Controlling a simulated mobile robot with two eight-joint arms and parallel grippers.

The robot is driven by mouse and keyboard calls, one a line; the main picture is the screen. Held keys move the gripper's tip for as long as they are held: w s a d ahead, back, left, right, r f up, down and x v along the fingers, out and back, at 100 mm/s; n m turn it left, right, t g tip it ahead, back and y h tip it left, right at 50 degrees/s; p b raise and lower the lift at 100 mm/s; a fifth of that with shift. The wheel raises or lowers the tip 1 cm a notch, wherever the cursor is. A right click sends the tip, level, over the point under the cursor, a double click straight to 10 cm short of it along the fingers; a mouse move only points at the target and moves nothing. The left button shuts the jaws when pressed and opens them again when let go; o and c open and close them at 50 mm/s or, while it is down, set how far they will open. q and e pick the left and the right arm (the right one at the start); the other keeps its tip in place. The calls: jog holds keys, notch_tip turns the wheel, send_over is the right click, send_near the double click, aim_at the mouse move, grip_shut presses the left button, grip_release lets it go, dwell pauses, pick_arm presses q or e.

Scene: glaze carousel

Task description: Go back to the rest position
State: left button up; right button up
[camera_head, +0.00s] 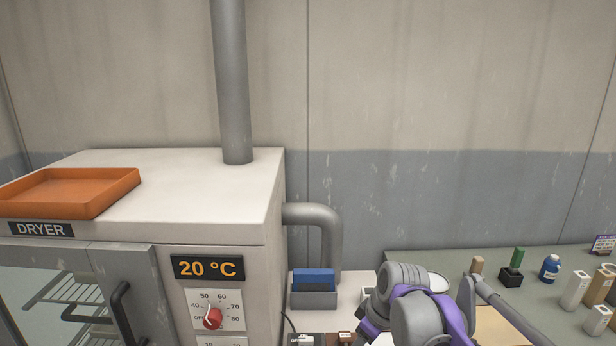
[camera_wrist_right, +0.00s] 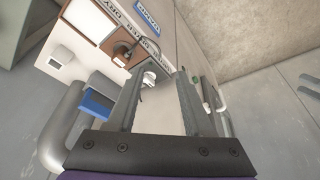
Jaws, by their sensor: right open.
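My right arm (camera_head: 420,310), grey and purple, comes up from the bottom right of the head view, in front of the side table. Its gripper is not clearly visible there. In the right wrist view my right gripper (camera_wrist_right: 161,76) has its two long grey fingers apart. A small white thing shows near the fingertips, but I cannot tell how far beyond them it is. No object is seen clamped between the fingers. My left gripper is not in view.
The white dryer (camera_head: 180,190) fills the left, with an orange tray (camera_head: 75,190) on top. A blue thing (camera_head: 314,278) sits in a grey holder beside a grey pipe (camera_head: 325,225). Several bottles and blocks stand on the green table (camera_head: 450,262) at the right.

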jog(key=s+d+f+m+t, duration=0.1)
jog(key=s+d+f+m, duration=0.1)
jog(key=s, duration=0.5)
jog(key=s+d+f+m+t+h, duration=0.1)
jog(key=s+d+f+m, duration=0.1)
jog(key=s+f+m, duration=0.2)
jog(key=s+d+f+m+t+h, duration=0.1)
jog(key=s+d+f+m, duration=0.1)
jog(key=s, duration=0.9)
jog(key=shift+d+f+m, duration=0.2)
jog(key=shift+f+m, duration=0.6)
jog(key=shift+f, duration=0.1)
